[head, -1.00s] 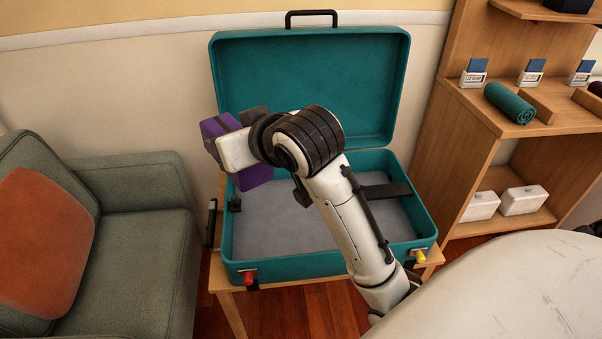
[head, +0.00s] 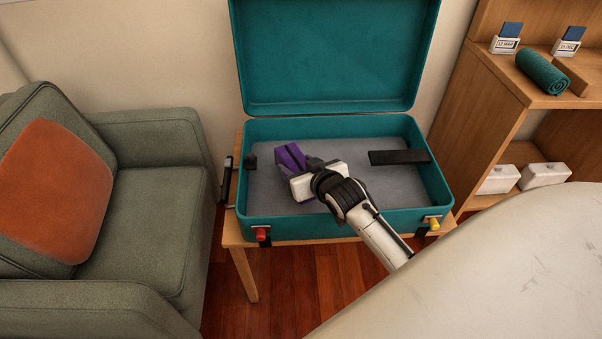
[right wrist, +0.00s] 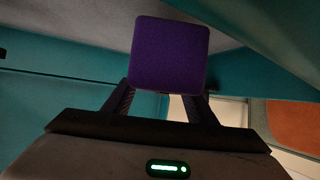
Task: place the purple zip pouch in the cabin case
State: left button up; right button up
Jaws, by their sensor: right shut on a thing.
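The purple zip pouch (head: 291,157) is in my right gripper (head: 302,168), over the left-middle part of the open cabin case. In the right wrist view the purple pouch (right wrist: 171,54) sits between the two dark fingers, which are shut on it. The teal cabin case (head: 340,224) lies open on a wooden stand, its lid (head: 335,55) upright at the back and its grey floor (head: 390,189) mostly bare. The pouch's underside is hidden, so I cannot tell whether it touches the floor. My left gripper is not in view.
A black strap or bar (head: 399,157) lies at the case's right side. Red (head: 262,234) and yellow (head: 434,223) latches are on the front rim. A green armchair (head: 150,200) stands left, a wooden shelf (head: 490,115) with a rolled teal towel (head: 543,72) right.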

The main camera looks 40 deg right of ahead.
notch_tip(320, 180, down, 3)
jog(key=shift+f+b, duration=0.2)
jog(key=shift+b, duration=0.5)
jog(key=shift+f, duration=0.15)
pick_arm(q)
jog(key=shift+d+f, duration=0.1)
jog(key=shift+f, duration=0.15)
pick_arm(e)
jog(key=shift+f, duration=0.1)
jog(key=o, duration=1.2)
